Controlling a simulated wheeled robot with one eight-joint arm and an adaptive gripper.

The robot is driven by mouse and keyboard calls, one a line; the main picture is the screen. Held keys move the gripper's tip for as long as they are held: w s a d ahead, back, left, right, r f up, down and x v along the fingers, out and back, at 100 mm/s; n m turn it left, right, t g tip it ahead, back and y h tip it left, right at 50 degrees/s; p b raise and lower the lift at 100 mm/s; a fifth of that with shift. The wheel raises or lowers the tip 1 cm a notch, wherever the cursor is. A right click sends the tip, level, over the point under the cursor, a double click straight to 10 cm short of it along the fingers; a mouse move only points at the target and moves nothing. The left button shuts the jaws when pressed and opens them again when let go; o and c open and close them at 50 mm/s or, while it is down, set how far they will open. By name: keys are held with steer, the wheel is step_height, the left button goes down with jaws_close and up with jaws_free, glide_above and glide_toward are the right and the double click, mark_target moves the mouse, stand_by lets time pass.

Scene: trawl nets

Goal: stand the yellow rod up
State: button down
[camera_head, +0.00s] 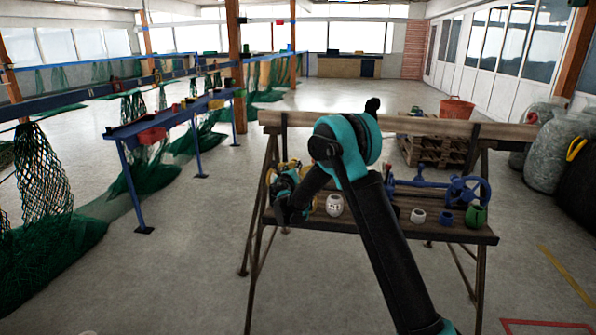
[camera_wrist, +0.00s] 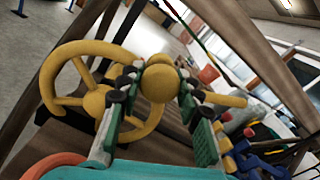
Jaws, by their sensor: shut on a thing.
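The yellow rod (camera_wrist: 233,100) shows in the wrist view as part of a yellow piece with a spoked wheel (camera_wrist: 62,68) on its left and a rounded knob at its middle. My gripper (camera_wrist: 158,86) is shut on this yellow piece, with a green-padded finger on each side of the knob. The fingers hide part of it, and I cannot tell whether it touches the bench. In the head view my gripper (camera_head: 283,190) is over the left end of the wooden bench (camera_head: 380,228), and only bits of yellow (camera_head: 288,167) show behind it.
On the bench, a white pot (camera_head: 334,205) stands just right of my gripper. Further right are a small white cup (camera_head: 418,216), a blue cup (camera_head: 445,218), a green pot (camera_head: 477,215) and a blue wheeled fitting (camera_head: 430,184). A wooden beam (camera_head: 420,127) runs behind.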

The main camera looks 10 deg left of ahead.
steer(key=a+f+n, duration=0.1)
steer(key=a+n, duration=0.9)
steer(key=n, duration=0.1)
steer(key=shift+w+a+f+n, duration=0.2)
steer(key=shift+f+n, duration=0.1)
steer(key=shift+n, duration=0.1)
stand_by(0.3)
steer(key=c, duration=1)
jaws_free()
steer(key=shift+c, duration=0.2)
steer(key=s, duration=1.2)
steer(key=shift+a, duration=0.2)
